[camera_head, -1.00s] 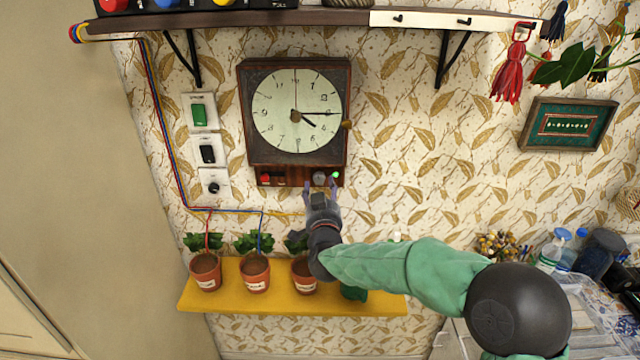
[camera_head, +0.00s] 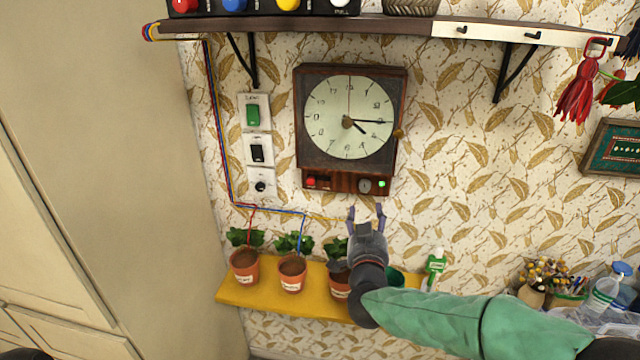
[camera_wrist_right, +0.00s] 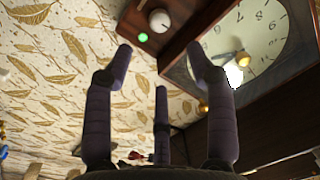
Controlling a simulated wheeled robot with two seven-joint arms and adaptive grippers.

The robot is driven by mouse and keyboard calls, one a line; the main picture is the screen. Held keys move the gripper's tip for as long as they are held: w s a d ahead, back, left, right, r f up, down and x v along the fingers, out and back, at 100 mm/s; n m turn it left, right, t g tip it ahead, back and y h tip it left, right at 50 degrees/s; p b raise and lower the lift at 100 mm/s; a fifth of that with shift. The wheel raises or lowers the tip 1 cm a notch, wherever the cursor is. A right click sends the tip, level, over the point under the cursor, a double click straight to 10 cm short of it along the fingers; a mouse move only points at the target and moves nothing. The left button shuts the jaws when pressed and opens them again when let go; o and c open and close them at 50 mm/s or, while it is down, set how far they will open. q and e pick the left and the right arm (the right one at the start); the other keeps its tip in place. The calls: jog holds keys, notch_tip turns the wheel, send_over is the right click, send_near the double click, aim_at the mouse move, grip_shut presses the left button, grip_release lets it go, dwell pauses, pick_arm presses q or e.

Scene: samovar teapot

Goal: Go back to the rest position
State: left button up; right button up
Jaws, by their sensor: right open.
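My right gripper (camera_head: 366,214) is open and empty, just below the wall clock (camera_head: 350,118) in the head view. The clock has a wooden case with a lower panel that bears a red button (camera_head: 311,182), a grey knob (camera_head: 365,185) and a lit green light (camera_head: 382,184). In the right wrist view, the spread fingers (camera_wrist_right: 160,62) point up toward the clock's underside, with the knob (camera_wrist_right: 159,20) and green light (camera_wrist_right: 143,37) beyond them. The fingertips look apart from the panel. My left gripper is not in view.
A dark shelf (camera_head: 330,24) runs above the clock. Switches (camera_head: 258,150) are at left; a cluttered counter is at lower right.

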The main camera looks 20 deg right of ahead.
jog(key=a+f+n+g+y, duration=0.2)
jog(key=a+f+y, duration=0.15)
jog(key=f, duration=0.75)
jog(key=s+a+f+n+g+y, duration=0.15)
jog(key=a+f, duration=0.35)
jog(key=f, duration=0.5)
jog(key=a+f+n+g+y, duration=0.2)
jog(key=a+f+g+y, duration=0.15)
jog(key=f, duration=0.75)
jog(key=s+a+f+g+y, duration=0.2)
jog(key=s+a+f+g, duration=0.2)
jog(key=s+f, duration=0.6)
jog(key=s+a+f+g+y, duration=0.2)
jog(key=s+a+f+g, duration=0.3)
jog(key=s, duration=0.7)
notch_tip(320, 180, down, 5)
jog(key=a+n, duration=0.1)
jog(key=a, duration=0.1)
jog(key=shift+s+a, duration=0.15)
jog(key=shift+a, duration=0.15)
jog(key=shift+r, duration=0.1)
